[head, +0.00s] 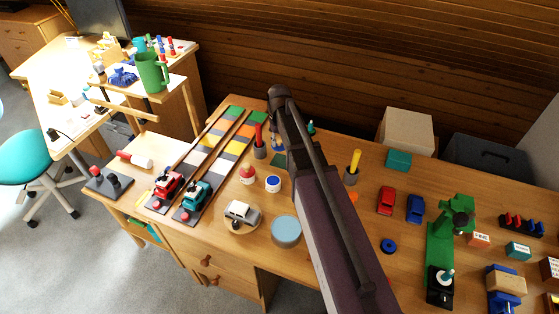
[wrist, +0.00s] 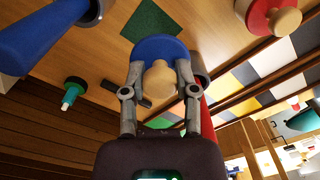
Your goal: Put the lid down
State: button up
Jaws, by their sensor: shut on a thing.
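My gripper (wrist: 158,75) is shut on the pale wooden knob of a round blue lid (wrist: 160,47). The knob faces the wrist camera and the disc lies beyond the fingertips. In the head view the lid (head: 278,147) shows only in part, because my arm hides most of the gripper. A green square (wrist: 150,27) lies on the table close to the lid; it also shows in the head view (head: 279,160). I cannot tell the gap between lid and table. A white pot with a blue top (head: 272,184) stands nearer the front.
A red-topped pot (head: 247,174) stands to the left; its wooden knob shows in the wrist view (wrist: 285,21). A dark cup with a red handle (head: 260,150) is close to the lid. A green peg (head: 311,127) stands behind. A blue-grey tin (head: 286,231) is in front.

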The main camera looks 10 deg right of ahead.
jog(key=shift+w+d+r, duration=0.1)
jog(key=shift+w+d, duration=0.2)
jog(key=shift+w, duration=0.2)
jog(key=shift+w+d+r, duration=0.1)
jog(key=shift+w+d, duration=0.2)
jog(key=shift+w, duration=0.2)
jog(key=shift+f, duration=0.1)
jog(key=b, duration=0.6)
send_over(281, 161)
notch_tip(281, 161, down, 6)
jog(key=shift+f, duration=0.1)
jog(key=shift+f, duration=0.1)
jog(key=shift+f+b, duration=1.75)
jog(key=shift+b, duration=0.2)
jog(key=shift+f, duration=0.15)
jog(key=o, duration=0.9)
jog(key=shift+o, duration=0.2)
